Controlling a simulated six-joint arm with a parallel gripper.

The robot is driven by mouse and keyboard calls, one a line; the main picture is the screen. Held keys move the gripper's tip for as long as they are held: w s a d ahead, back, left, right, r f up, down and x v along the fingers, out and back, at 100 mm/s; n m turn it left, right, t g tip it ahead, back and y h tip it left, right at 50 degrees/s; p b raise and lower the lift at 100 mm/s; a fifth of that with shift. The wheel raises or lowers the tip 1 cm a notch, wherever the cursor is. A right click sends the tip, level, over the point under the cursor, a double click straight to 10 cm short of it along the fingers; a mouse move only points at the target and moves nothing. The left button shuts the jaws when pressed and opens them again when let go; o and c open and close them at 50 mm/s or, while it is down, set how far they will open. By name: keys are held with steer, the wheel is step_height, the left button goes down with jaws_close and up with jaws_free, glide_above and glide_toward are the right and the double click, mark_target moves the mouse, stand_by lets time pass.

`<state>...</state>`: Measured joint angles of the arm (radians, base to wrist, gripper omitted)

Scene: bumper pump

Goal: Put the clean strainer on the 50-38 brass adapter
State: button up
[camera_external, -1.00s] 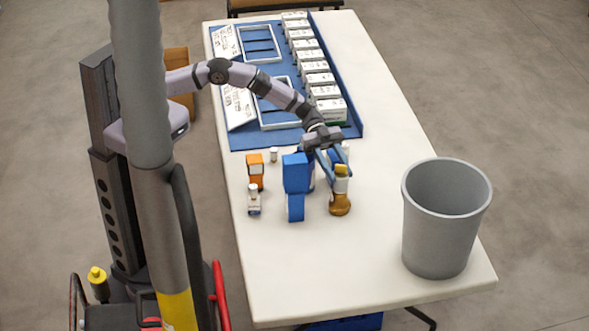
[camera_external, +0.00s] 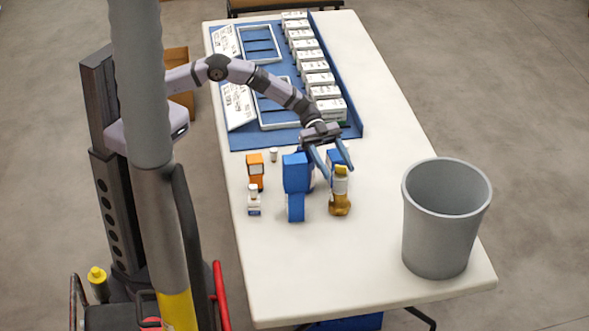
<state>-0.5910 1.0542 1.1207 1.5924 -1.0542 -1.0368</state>
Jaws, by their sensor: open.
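My gripper (camera_external: 339,172) hangs over the near half of the table, with its two blue fingers spread apart. It is open, and no held object shows between the fingers. The fingertips are close to the top of an amber bottle with a yellow cap (camera_external: 340,204); I cannot tell whether they touch it. A blue box-like object (camera_external: 333,156) shows partly behind the fingers. I cannot make out the clean strainer or the 50-38 brass adapter for certain at this size.
A blue upright object (camera_external: 295,174), an orange object (camera_external: 255,169), a small white-capped bottle (camera_external: 254,203) and a tiny white container (camera_external: 273,155) stand left of the gripper. A grey bin (camera_external: 437,240) stands at the right. White boxes (camera_external: 327,108) line the blue mat (camera_external: 262,137).

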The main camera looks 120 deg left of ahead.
steer(key=v, duration=1)
steer(key=shift+s+b, duration=0.2)
steer(key=shift+b, duration=0.25)
steer(key=shift+r, duration=0.15)
steer(key=w+d+r+n+y+p, duration=0.2)
steer(key=d+r+n+y+p, duration=0.25)
steer(key=r+y, duration=0.35)
steer(key=s+d+f+g+p, duration=0.1)
steer(key=s+d+g, duration=0.1)
steer(key=s, duration=0.3)
steer(key=s+d+f+n+g+y+p, duration=0.1)
steer(key=s+d+g+p, duration=0.1)
steer(key=s, duration=0.3)
steer(key=s+d+f+n+g+y+p, duration=0.1)
steer(key=s+d+f+g, duration=0.1)
steer(key=s, duration=0.4)
steer(key=shift+d+n, duration=0.25)
steer(key=shift+d, duration=0.6)
steer(key=s+d+f+g+h+p, duration=0.1)
steer(key=s+d+g, duration=0.2)
steer(key=s, duration=0.7)
steer(key=s+d+f+g+h+p, duration=0.1)
steer(key=s+d+g, duration=0.2)
steer(key=s+d, duration=0.4)
steer(key=s, duration=0.4)
steer(key=shift+d+f+p, duration=0.3)
steer(key=shift+d+p, duration=0.05)
steer(key=shift+d, duration=0.05)
